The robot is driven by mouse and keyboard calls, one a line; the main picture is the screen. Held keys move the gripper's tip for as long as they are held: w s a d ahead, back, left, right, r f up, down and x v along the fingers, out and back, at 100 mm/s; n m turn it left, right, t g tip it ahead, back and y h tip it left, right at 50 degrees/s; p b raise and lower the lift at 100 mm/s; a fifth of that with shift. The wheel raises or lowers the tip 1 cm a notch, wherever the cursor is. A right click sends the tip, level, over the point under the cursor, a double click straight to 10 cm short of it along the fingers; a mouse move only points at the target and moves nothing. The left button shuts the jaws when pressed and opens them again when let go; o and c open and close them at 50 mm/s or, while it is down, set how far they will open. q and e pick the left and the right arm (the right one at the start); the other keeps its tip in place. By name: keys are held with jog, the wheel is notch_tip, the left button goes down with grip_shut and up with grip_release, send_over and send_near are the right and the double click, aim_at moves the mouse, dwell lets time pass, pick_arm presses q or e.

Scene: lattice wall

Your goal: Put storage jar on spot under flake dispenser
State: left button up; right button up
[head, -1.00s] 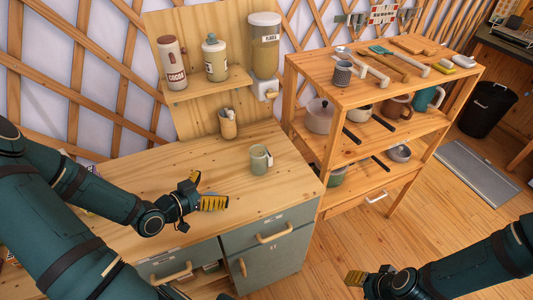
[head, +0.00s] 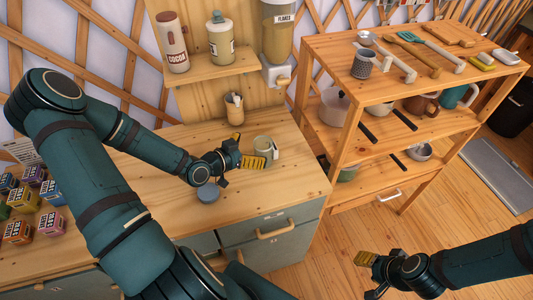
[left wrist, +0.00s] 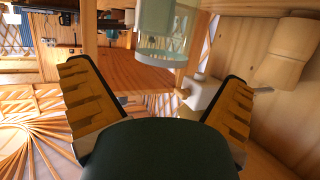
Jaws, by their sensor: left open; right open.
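The storage jar (head: 264,148), a pale green translucent jar, stands upright on the wooden counter (head: 165,215). It also shows in the left wrist view (left wrist: 165,35), ahead of and between the spread fingers. The flake dispenser (head: 277,30), labelled FLAKES, hangs on the back panel, with a white outlet (head: 277,76) below it. The counter under it shows no clear marked spot. My left gripper (head: 246,155) is open and empty, close to the jar's left side; contact cannot be told. My right gripper (head: 370,275) is open and empty over the floor at lower right.
A blue-grey round disc (head: 208,192) lies on the counter below my left gripper. A cocoa jar (head: 172,42) and another canister (head: 220,40) stand on the small shelf. A laden wooden rack (head: 350,130) is at right.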

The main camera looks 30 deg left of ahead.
aim_at(270, 140)
pick_arm(q)
jog(key=shift+r+x, duration=0.15)
jog(key=shift+x, duration=1.3)
jog(key=shift+r+x, duration=0.1)
jog(key=shift+x, duration=1.3)
jog(key=shift+w+a, duration=0.1)
jog(key=c, duration=1.4)
